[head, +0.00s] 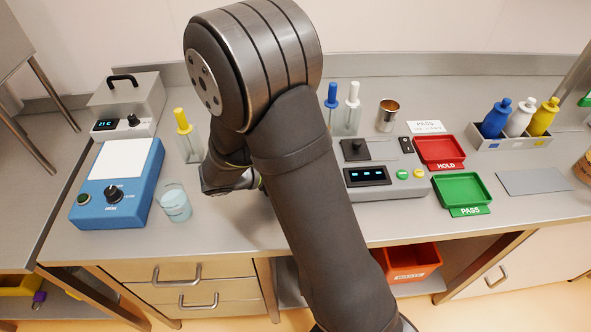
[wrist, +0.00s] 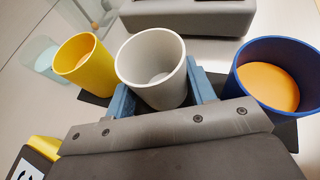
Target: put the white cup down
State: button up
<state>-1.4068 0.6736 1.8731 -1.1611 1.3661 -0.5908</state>
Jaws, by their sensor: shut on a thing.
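The white cup (wrist: 152,68) is upright in the middle of the wrist view, with its mouth facing the camera and a pale beige patch low inside. My gripper (wrist: 163,98) is shut on it, with a blue finger on each side. I cannot tell whether its base touches a surface. In the head view my arm hides the cup and the fingertips.
A yellow cup (wrist: 84,65) stands close left of the white cup, and a blue cup (wrist: 272,82) with orange contents close right. A glass beaker (head: 175,203) stands beside the blue stirrer (head: 117,185). A grey control box (head: 380,172) is right of my arm.

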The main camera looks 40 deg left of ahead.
jog(key=shift+f, duration=0.2)
jog(key=o, duration=0.7)
jog(key=shift+o, duration=0.2)
jog(key=shift+r, duration=0.2)
jog(key=v, duration=1.2)
